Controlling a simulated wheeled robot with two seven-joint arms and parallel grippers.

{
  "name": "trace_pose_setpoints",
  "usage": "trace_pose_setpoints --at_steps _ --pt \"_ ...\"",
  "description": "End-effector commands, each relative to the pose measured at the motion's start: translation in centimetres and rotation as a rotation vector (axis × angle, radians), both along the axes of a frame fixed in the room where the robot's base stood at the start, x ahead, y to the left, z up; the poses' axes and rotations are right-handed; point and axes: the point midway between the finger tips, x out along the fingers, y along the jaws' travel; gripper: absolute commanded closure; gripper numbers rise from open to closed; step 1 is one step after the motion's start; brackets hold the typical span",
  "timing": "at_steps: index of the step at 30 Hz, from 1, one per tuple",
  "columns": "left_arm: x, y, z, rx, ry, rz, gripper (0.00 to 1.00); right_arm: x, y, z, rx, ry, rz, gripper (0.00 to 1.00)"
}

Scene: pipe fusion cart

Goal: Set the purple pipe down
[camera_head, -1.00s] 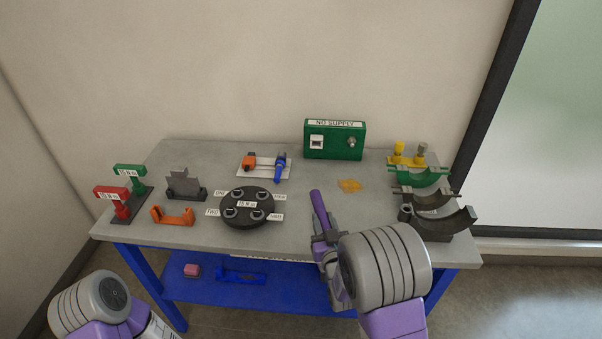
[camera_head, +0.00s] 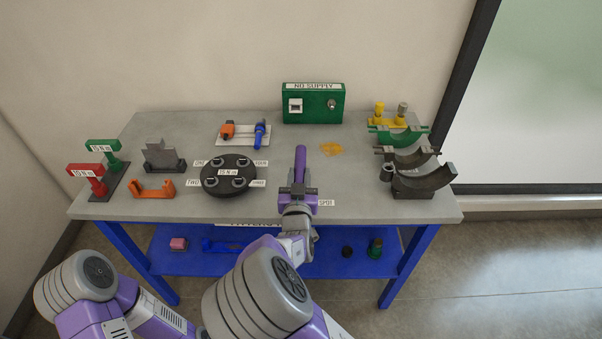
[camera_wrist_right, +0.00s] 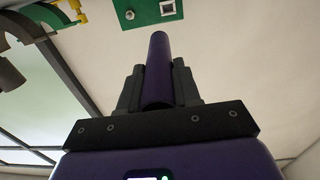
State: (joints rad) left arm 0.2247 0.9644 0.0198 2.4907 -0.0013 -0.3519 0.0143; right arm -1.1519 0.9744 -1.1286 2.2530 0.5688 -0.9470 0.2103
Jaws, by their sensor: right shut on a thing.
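The purple pipe (camera_head: 300,165) is in my right gripper (camera_head: 298,187), over the front middle of the grey table (camera_head: 345,185), to the right of the black disc. The jaws are shut around its near part, and its far end points toward the wall. In the right wrist view the pipe (camera_wrist_right: 158,70) stands between the two dark fingers (camera_wrist_right: 160,90). I cannot tell whether the pipe touches the tabletop. Of my left arm only links show at the lower left of the head view; its gripper is out of sight.
A black disc (camera_head: 229,175) with several sockets lies left of the pipe. A green "NO SUPPLY" box (camera_head: 313,104) stands at the back. Curved clamp halves (camera_head: 425,180) stand at the right. A small label (camera_head: 326,203) is beside the gripper.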

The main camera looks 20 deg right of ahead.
Motion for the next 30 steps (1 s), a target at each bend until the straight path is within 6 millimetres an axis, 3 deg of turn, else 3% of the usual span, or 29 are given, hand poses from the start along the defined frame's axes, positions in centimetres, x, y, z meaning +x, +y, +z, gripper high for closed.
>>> trace_pose_setpoints --at_steps 4,10,16,22,30 --pt "0.0 0.0 -0.4 0.0 0.0 0.0 0.4 0.0 0.0 -0.9 -0.001 0.0 0.0 1.0" --pt "0.0 0.0 -1.9 0.0 0.0 0.0 0.4 0.0 0.0 -4.4 -0.004 0.002 0.0 1.0" --pt "0.0 0.0 -2.6 0.0 0.0 0.0 0.4 0.0 0.0 -6.3 -0.002 0.001 0.0 1.0" --pt "0.0 0.0 -3.9 0.0 0.0 0.0 0.4 0.0 0.0 -9.4 -0.002 0.002 0.0 1.0" --pt "0.0 0.0 -3.8 0.0 0.0 0.0 0.4 0.0 0.0 -9.6 0.001 -0.001 0.001 1.0"
